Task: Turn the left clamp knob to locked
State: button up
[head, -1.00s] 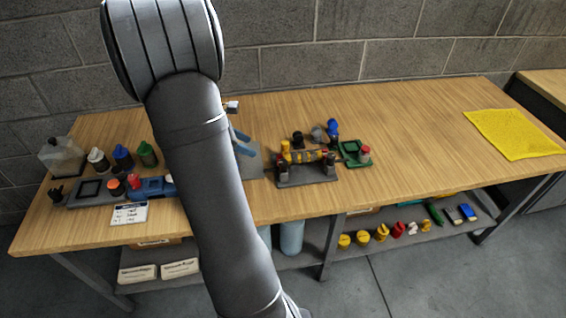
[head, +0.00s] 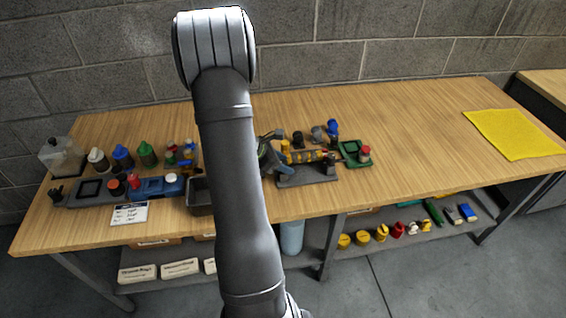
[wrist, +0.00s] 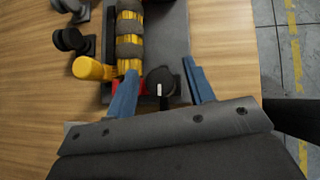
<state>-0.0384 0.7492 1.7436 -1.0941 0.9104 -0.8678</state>
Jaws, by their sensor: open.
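The clamp fixture (head: 308,177) is a dark grey base on the bench, with a yellow part with dark bands (head: 305,156) lying along it. In the wrist view this banded part (wrist: 130,38) runs up from my left finger. The left clamp knob (wrist: 160,80) is black with a small white mark, which points roughly up and down the picture. My gripper (wrist: 160,66) is open, with one blue finger on each side of this knob and visible gaps. The other clamp knob (head: 330,161) is at the fixture's right end. My arm partly hides my gripper in the head view.
A yellow knob (wrist: 92,69) and black knobs (wrist: 70,39) stand left of my fingers in the wrist view. A green tray (head: 352,152) is right of the fixture. A dark bin (head: 199,197) is left of my arm. The bench's right side is clear up to a yellow cloth (head: 513,134).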

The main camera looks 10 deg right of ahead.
jog(key=c, duration=1)
jog(key=shift+m+g, duration=0.3)
jog(key=shift+m, duration=0.1)
jog(key=m+g, duration=0.3)
jog(key=shift+w+m, duration=0.1)
jog(key=shift+m, duration=0.3)
jog(key=m+g, duration=0.1)
jog(key=m, duration=0.1)
jog(key=m+g+y, duration=0.1)
jog(key=m+g, duration=0.1)
jog(key=shift+y, duration=0.3)
jog(key=m+g+y, duration=0.1)
jog(key=m, duration=0.1)
jog(key=m+g+y, duration=0.1)
jog(key=m, duration=0.2)
jog(key=shift+g+y, duration=0.3)
jog(key=m+g+y, duration=0.1)
jog(key=m+y, duration=0.2)
jog(key=m, duration=0.1)
jog(key=shift+m, duration=0.3)
